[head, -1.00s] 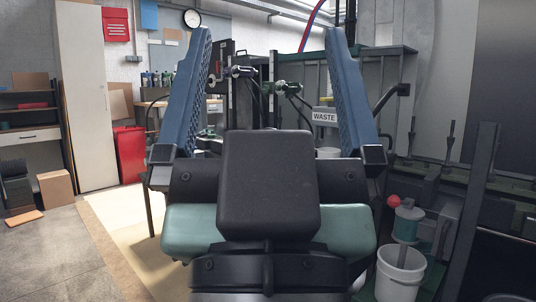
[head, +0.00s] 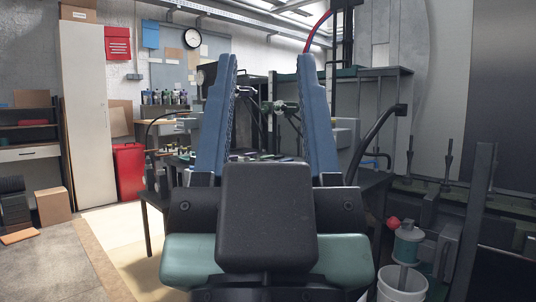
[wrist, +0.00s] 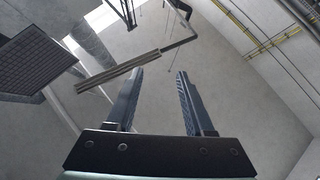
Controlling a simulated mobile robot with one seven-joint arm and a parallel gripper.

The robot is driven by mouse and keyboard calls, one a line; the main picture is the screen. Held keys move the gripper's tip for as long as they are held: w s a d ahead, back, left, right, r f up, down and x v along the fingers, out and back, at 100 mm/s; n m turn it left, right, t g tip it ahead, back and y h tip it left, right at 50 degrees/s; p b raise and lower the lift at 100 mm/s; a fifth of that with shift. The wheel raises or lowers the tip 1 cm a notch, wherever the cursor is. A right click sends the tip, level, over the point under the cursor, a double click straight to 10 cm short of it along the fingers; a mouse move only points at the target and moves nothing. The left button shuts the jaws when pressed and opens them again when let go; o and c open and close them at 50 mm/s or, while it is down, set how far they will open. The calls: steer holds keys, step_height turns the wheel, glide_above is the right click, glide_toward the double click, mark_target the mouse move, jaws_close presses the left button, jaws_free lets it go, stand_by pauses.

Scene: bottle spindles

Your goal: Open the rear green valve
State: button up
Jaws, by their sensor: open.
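My gripper (head: 268,60) is in the middle of the head view, with its two blue fingers pointing up and apart. Nothing is between the fingertips. Beyond it, in the gap between the fingers, a small dark-green and grey valve fitting (head: 286,106) shows on dark pipework. A second, darker fitting (head: 245,91) is to its left, close to the left finger. Both look small, and I cannot tell which is the rear green valve or how its handle is turned. The wrist view shows the open fingers (wrist: 158,72) against wall and ceiling, with no valve there.
A dark workbench (head: 375,180) with small parts on it lies behind the gripper. A black hose (head: 375,135) curves at its right. A white bucket (head: 403,286) and dark machinery stand at right. A red bin (head: 129,172) stands at left.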

step_height(320, 180, up, 8)
steer(key=p, duration=0.7)
steer(key=c, duration=0.7)
step_height(320, 180, up, 37)
steer(key=p, duration=3.6)
steer(key=shift+f+p, duration=0.15)
steer(key=shift+p, duration=0.15)
jaws_close()
steer(key=shift+f, duration=0.15)
steer(key=shift+w, duration=0.1)
